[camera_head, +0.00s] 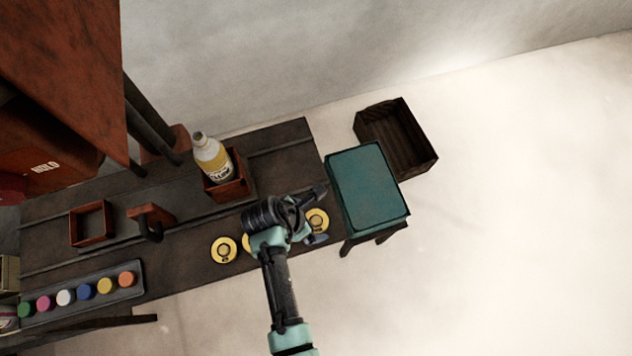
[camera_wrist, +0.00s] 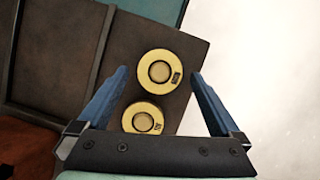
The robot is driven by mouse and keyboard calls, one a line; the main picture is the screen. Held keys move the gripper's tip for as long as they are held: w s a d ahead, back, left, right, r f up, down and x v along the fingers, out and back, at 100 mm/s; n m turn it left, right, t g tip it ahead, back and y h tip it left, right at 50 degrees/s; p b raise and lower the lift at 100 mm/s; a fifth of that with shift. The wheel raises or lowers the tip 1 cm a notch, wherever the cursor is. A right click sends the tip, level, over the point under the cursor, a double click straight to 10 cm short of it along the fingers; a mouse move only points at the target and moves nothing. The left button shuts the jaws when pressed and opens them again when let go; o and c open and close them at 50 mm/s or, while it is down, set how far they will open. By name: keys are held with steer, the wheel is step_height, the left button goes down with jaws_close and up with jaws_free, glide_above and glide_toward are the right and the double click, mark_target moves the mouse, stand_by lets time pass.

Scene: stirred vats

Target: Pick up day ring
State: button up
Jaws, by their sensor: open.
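Several yellow rings with tan round centres and small dark marks lie on the dark bench; I cannot tell which is the day ring. In the head view one ring (camera_head: 223,250) is left of my arm, another (camera_head: 247,243) is partly hidden by it, and a third (camera_head: 317,220) is just right of the wrist. My gripper (camera_wrist: 160,76) is open and empty, its blue fingers spread. In the wrist view one ring (camera_wrist: 159,70) appears between the fingertips and a second ring (camera_wrist: 142,117) is nearer the palm, partly cut off by it.
A teal-topped stool (camera_head: 367,187) stands against the bench's right end, with a dark open crate (camera_head: 398,137) behind it. A bottle (camera_head: 211,157) stands in a red-brown box (camera_head: 229,188). A rack (camera_head: 128,291) of coloured caps is at left. Floor at right is clear.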

steer(key=shift+x, duration=0.75)
steer(key=c, duration=1.2)
steer(key=shift+c, duration=0.2)
steer(key=shift+r, duration=0.15)
